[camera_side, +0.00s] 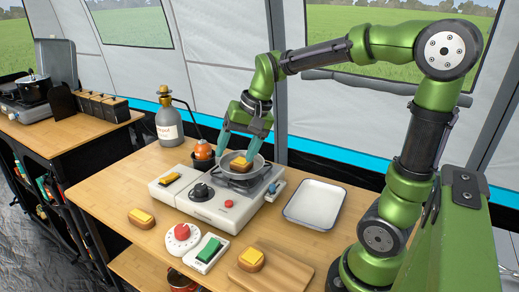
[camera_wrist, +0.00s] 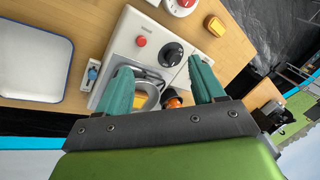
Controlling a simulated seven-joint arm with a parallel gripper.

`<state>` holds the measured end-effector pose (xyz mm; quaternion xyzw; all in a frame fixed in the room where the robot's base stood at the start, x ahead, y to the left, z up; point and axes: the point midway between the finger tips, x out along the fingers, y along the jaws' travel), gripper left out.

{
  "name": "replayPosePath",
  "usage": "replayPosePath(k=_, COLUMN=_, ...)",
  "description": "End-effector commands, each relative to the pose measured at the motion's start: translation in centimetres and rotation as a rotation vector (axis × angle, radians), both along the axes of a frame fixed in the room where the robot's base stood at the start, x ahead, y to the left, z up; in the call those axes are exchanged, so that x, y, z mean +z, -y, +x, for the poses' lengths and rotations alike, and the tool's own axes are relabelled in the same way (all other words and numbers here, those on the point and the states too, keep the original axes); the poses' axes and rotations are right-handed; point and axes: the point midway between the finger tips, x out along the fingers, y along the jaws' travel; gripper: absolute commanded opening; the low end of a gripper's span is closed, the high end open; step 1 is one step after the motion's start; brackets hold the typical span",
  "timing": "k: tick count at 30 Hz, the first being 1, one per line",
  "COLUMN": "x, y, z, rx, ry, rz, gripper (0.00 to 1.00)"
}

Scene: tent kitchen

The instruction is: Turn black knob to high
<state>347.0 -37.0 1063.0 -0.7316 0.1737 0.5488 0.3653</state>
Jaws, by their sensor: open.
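The black knob (camera_side: 200,191) is on the front of the white portable stove (camera_side: 218,211), left of the small red button (camera_side: 229,203). The knob also shows in the wrist view (camera_wrist: 173,54), beyond and between my fingers. My gripper (camera_side: 242,147) is above the pan (camera_side: 262,160) on the stove's burner, behind the knob and apart from it. In the wrist view my gripper's teal fingers (camera_wrist: 160,82) are spread wide with nothing between them held. A yellow-topped piece of food (camera_side: 240,163) sits in the pan. The knob's exact setting is too small to read.
A grey gas bottle (camera_side: 168,122) and an orange-topped item (camera_side: 203,150) stand behind the stove. A white tray (camera_side: 314,203) is to its right. In front are a red dial (camera_side: 182,236), a green switch (camera_side: 209,250) and a wooden board (camera_side: 272,271).

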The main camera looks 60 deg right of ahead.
Motion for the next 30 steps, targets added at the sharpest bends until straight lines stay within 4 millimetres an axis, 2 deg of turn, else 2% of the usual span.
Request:
replayPosePath(k=1, x=-0.5, y=1.4, z=1.8, rx=-0.073, ry=-0.05, rz=0.035, gripper=0.68)
replayPosePath(k=6, x=-2.1, y=5.5, z=7.0, rx=-0.347, ry=-0.206, rz=0.172, gripper=0.68)
replayPosePath(k=9, x=-3.1, y=7.7, z=9.6, rx=-0.513, ry=-0.292, rz=0.252, gripper=0.68)
replayPosePath(k=12, x=-3.3, y=9.0, z=11.5, rx=-0.659, ry=-0.36, rz=0.323, gripper=0.68)
replayPosePath(k=14, x=-2.9, y=9.2, z=12.3, rx=-0.725, ry=-0.387, rz=0.357, gripper=0.68)
replayPosePath(k=17, x=-0.9, y=8.7, z=12.8, rx=-0.81, ry=-0.409, rz=0.406, gripper=0.68)
replayPosePath(k=20, x=-1.1, y=8.2, z=12.5, rx=-0.858, ry=-0.447, rz=0.429, gripper=0.68)
replayPosePath(k=25, x=-2.9, y=7.5, z=12.7, rx=-0.861, ry=-0.45, rz=0.429, gripper=0.68)
replayPosePath(k=30, x=-6.2, y=6.1, z=13.1, rx=-0.858, ry=-0.451, rz=0.428, gripper=0.68)
